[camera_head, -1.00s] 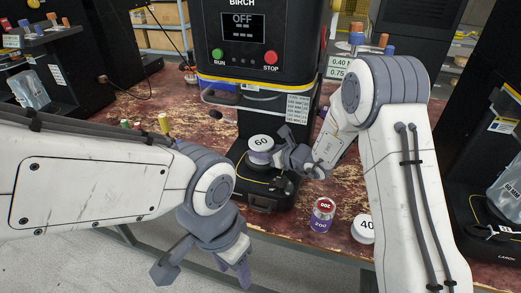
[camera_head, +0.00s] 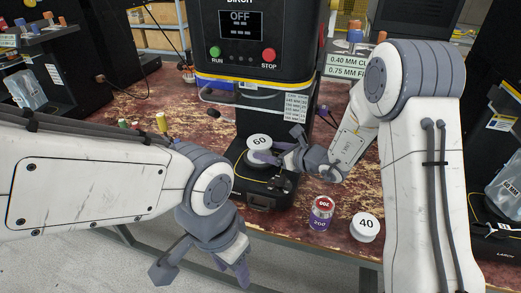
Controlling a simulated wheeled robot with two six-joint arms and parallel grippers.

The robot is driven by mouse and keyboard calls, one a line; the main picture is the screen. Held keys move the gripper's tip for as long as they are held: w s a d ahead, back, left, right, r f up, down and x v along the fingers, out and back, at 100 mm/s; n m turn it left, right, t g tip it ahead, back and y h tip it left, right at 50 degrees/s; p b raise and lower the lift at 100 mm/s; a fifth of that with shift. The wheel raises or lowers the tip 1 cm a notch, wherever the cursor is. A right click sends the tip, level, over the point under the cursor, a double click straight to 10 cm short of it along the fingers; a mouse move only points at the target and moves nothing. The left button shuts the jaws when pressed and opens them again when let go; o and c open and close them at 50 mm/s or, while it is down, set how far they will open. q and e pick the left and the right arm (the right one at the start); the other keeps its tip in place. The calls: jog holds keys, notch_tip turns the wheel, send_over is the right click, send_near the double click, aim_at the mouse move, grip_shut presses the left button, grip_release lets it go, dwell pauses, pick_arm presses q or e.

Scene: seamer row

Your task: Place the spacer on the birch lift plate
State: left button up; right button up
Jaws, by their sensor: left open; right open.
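A white spacer marked 60 (camera_head: 259,142) sits at the lift plate (camera_head: 283,184) in the base of the Birch machine (camera_head: 230,60). My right gripper (camera_head: 277,146) is open just to the right of this spacer, with one finger in front of its side. Whether the finger touches it I cannot tell. The gripper hides part of the plate. A second white spacer marked 40 (camera_head: 366,227) lies on the bench to the right. My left gripper (camera_head: 204,268) is open and empty, low in front of the bench edge.
A red-topped can (camera_head: 321,213) stands on the bench (camera_head: 290,224) left of the 40 spacer. The Birch display reads OFF, above a green and a red button. Small coloured pieces (camera_head: 162,122) stand at the back left. Another dark machine (camera_head: 490,170) stands at the right.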

jog(key=v, duration=0.7)
jog(key=shift+s, duration=0.15)
jog(key=shift+r, duration=0.1)
